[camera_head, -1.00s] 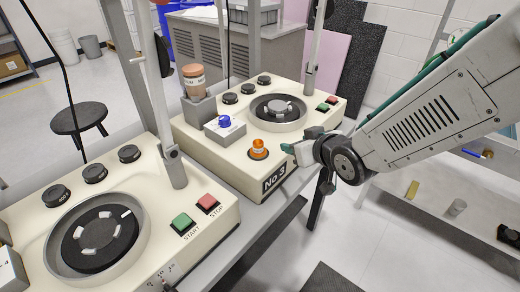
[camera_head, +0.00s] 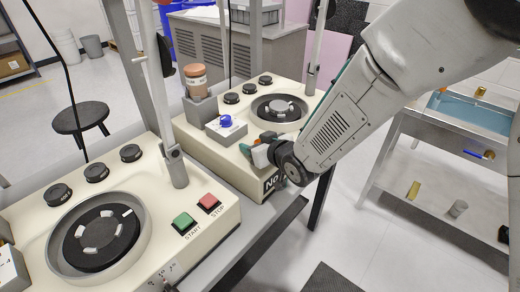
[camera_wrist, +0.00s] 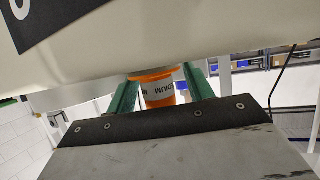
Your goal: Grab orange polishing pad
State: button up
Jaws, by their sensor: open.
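The orange polishing pad (camera_wrist: 158,88) has a white label band with dark lettering, partly readable as "DIUM". In the wrist view it sits between the two green fingers of my gripper (camera_wrist: 160,78), which are open on either side of it with small gaps showing.
A blue-topped piece (camera_head: 226,121) on a white block stands just behind my gripper. A brown jar (camera_head: 195,79) stands on a grey block farther back. A second machine (camera_head: 215,228) with green and red buttons is at the front left.

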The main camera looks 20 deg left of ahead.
jog(key=shift+c, duration=0.3)
jog(key=c, duration=1.1)
jog(key=shift+o, duration=0.2)
jog(key=shift+r, duration=0.1)
